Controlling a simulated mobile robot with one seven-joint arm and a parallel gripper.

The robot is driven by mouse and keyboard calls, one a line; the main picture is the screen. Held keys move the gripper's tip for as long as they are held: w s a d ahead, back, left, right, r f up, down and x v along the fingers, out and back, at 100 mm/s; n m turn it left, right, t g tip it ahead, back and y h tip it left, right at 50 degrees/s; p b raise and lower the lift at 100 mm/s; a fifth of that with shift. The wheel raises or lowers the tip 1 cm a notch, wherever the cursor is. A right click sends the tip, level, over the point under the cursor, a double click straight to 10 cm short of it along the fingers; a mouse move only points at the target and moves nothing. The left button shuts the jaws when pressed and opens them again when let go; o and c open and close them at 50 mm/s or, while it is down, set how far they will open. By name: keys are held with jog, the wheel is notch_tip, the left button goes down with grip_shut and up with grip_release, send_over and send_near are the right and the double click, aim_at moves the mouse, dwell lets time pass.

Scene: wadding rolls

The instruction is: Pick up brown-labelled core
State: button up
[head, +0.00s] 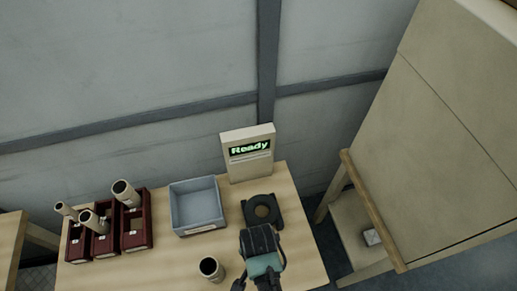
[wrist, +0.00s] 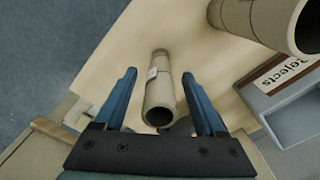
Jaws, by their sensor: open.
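In the wrist view a pale beige core (wrist: 159,95) with a small whitish label on its side shows between my open fingers, its hollow end facing the camera. I cannot tell how far it lies beyond the fingertips. A second core (wrist: 240,16) enters at the top right, large and cut off. No label is clearly brown. In the head view one core (head: 211,268) stands upright at the table's front, left of my gripper (head: 256,283). My gripper (wrist: 159,75) is open and holds nothing.
A blue-grey tray (head: 178,212) stands mid-table; a "Rejects" tray edge (wrist: 258,100) shows in the wrist view. Dark red boxes (head: 136,242) with several cores stand left. A black ring fixture (head: 277,212) sits before the "Ready" display (head: 235,140). A beige cabinet (head: 440,130) stands right.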

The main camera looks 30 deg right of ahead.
jog(key=shift+f, duration=1.4)
grip_shut()
